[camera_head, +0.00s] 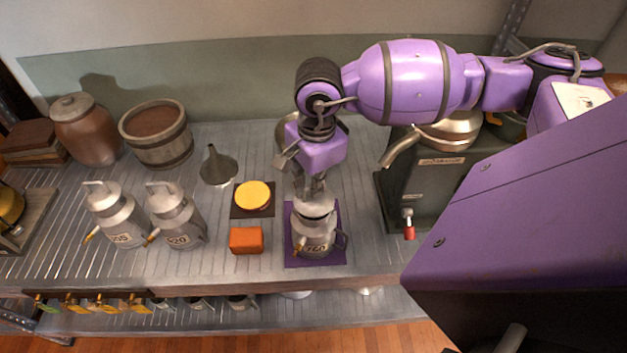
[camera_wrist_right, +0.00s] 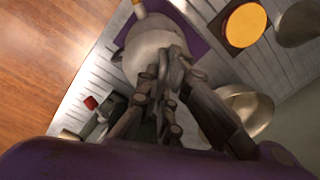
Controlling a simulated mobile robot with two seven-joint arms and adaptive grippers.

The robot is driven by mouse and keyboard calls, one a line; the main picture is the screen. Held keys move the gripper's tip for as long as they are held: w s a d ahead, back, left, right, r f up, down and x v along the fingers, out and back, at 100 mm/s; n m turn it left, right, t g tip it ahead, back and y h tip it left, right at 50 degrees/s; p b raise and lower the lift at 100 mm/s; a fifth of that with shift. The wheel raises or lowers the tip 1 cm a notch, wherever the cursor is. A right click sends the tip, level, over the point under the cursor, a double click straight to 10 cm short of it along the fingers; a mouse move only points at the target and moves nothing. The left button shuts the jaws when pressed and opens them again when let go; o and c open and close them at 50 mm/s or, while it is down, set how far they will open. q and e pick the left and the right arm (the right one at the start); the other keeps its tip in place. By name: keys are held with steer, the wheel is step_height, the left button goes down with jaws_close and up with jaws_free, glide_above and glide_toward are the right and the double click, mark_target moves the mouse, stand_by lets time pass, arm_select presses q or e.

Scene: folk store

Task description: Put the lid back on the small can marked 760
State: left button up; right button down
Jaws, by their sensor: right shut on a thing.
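The small grey metal can marked 760 (camera_head: 311,238) stands upright on a purple mat (camera_head: 331,257) near the front of the counter. My right gripper (camera_head: 314,192) points down over the can and is shut on the lid (camera_head: 317,208), at the can's mouth. I cannot tell whether the lid is fully seated. In the right wrist view, the right gripper's fingers (camera_wrist_right: 174,62) close at the pale rounded top of the can (camera_wrist_right: 145,50) and hide part of it. My left gripper is not in view.
Cans marked 505 (camera_head: 120,228) and 520 (camera_head: 178,225) stand left. An orange block (camera_head: 246,239), a yellow disc (camera_head: 254,195) on a dark mat and a funnel (camera_head: 219,168) lie between. A grey machine with a spout (camera_head: 425,180) stands close right.

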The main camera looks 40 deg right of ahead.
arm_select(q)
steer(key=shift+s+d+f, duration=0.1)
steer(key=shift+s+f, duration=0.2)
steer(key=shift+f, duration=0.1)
arm_select(e)
steer(key=shift+f, duration=0.2)
stand_by(0.7)
stand_by(0.4)
steer(key=c, duration=1.9)
jaws_free()
steer(key=shift+o, duration=0.5)
steer(key=o, duration=0.4)
steer(key=shift+r, duration=0.1)
steer(key=shift+r+p, duration=1)
steer(key=shift+r, duration=2.45)
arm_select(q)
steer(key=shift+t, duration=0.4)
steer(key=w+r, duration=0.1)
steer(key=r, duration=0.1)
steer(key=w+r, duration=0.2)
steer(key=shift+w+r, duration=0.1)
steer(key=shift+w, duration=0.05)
